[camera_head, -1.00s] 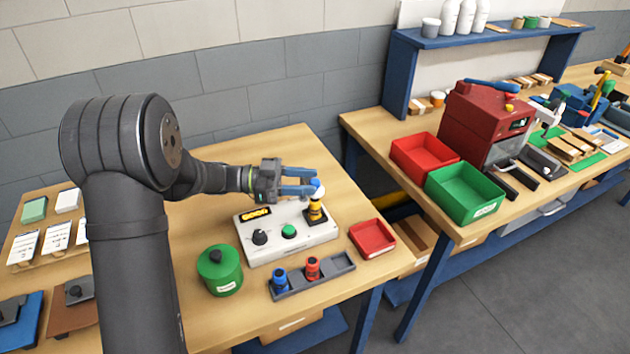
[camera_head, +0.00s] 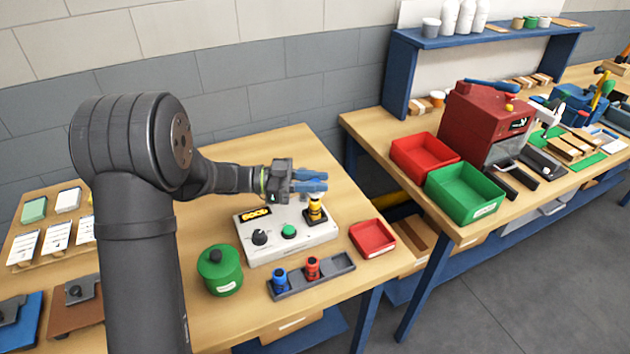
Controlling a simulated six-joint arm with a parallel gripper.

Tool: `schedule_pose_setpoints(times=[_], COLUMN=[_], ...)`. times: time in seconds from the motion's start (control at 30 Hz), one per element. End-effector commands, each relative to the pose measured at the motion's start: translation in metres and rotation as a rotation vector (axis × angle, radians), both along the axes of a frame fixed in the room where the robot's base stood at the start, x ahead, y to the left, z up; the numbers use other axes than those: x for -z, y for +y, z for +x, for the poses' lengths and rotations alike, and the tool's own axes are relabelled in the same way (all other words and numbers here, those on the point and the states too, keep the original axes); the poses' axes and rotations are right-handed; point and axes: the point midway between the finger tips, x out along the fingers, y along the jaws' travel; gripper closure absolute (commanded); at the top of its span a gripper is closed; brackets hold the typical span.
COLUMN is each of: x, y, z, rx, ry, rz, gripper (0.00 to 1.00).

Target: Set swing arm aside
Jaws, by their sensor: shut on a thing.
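My gripper (camera_head: 318,182) has blue fingers and is over the right end of a light grey control box (camera_head: 275,247). It is shut at the white top of a yellow-and-black upright piece (camera_head: 315,211) on that box. The fingers hide most of the white top. The piece looks upright, and I cannot tell whether it still touches the box. The box has a yellow display, a black knob and a green button. I cannot make out for certain which part is the swing arm.
A green canister (camera_head: 220,272) and a grey tray (camera_head: 312,277) with a blue and a red piece stand in front. A small red tray (camera_head: 373,238) is to the right. Red (camera_head: 425,158) and green (camera_head: 465,195) bins are on the other bench. Bare wood lies behind the box.

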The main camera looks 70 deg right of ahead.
Motion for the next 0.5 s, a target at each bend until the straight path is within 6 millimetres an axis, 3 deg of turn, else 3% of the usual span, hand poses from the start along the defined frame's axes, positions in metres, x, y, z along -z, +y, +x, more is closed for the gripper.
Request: schedule_pose_setpoints(times=[0.27, 0.5], x=[0.000, 0.000], y=[-0.004, -0.014], z=[-0.004, -0.013], rx=[-0.080, -0.258], ry=[0.000, 0.001], rz=[0.001, 0.002], gripper=[1.00, 1.00])
